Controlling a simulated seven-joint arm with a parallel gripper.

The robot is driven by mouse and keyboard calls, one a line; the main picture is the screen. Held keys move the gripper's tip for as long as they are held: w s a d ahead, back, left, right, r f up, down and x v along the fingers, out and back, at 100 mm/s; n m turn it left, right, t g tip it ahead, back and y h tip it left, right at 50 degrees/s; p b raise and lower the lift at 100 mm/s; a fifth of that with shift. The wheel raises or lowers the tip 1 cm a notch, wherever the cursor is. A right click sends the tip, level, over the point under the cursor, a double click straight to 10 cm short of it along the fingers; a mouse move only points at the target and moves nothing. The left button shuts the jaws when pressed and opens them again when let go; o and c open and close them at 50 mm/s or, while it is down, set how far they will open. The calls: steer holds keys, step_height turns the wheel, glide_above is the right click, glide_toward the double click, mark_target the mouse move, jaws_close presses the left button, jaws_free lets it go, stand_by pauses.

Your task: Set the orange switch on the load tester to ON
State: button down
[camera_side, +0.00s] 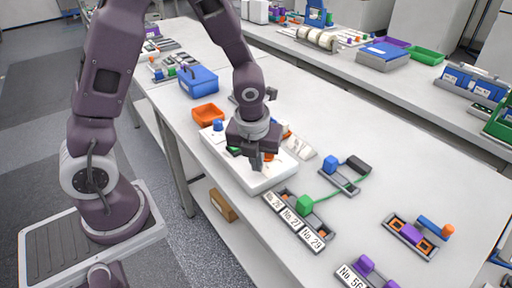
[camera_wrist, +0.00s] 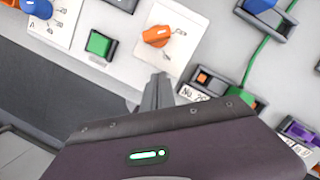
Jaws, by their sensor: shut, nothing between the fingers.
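The orange switch (camera_wrist: 157,36) is a knob on a white label plate (camera_wrist: 180,52) in the wrist view. Its pointer end tips toward the left; the small print beside it is too blurred to read. My gripper (camera_wrist: 158,78) is shut and empty, its fingertips just below the switch in that picture and apart from it. In the side view, my gripper (camera_side: 257,168) hangs over the front part of the white tester box (camera_side: 262,187) and hides much of the panel. I cannot tell how high the tips are above it.
A green square button (camera_wrist: 100,43) and a blue knob (camera_wrist: 38,8) share the panel. Numbered holders (camera_side: 293,222) with a green block (camera_side: 304,204) stand close by, with a green cable (camera_side: 330,195) running off right.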

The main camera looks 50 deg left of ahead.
steer(key=shift+w+a+r, duration=0.1)
steer(key=shift+w+a, duration=1.15)
steer(key=shift+w, duration=0.3)
